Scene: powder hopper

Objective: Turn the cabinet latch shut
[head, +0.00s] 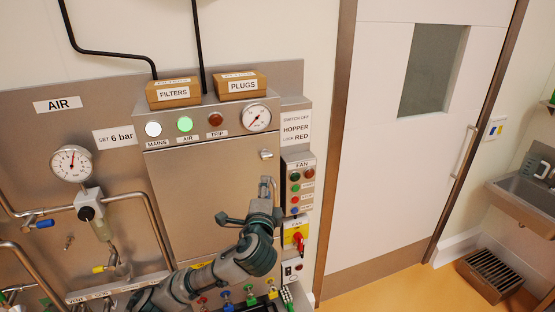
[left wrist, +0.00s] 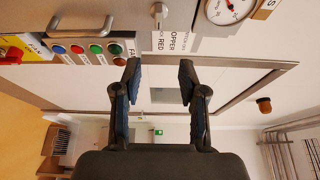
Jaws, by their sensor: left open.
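The cabinet (head: 205,175) is a steel enclosure with its door face flat to the front. The latch (head: 266,154) is a small metal knob near the top right of that face. It also shows at the top of the left wrist view (left wrist: 158,12). I cannot tell from its angle whether it is locked. My left gripper (head: 250,213) is below the latch, in front of the door's right edge, touching nothing that I can make out. In the left wrist view its two fingers (left wrist: 159,78) are spread and empty, with the latch beyond them. My right gripper is out of view.
A bar handle (left wrist: 82,22) is close to the gripper, beside the fan button panel (head: 299,185). A red-and-yellow switch (head: 299,238) sits lower right. Boxes marked FILTERS (head: 173,93) and PLUGS (head: 241,85) top the cabinet. Air pipes (head: 150,225) run at left.

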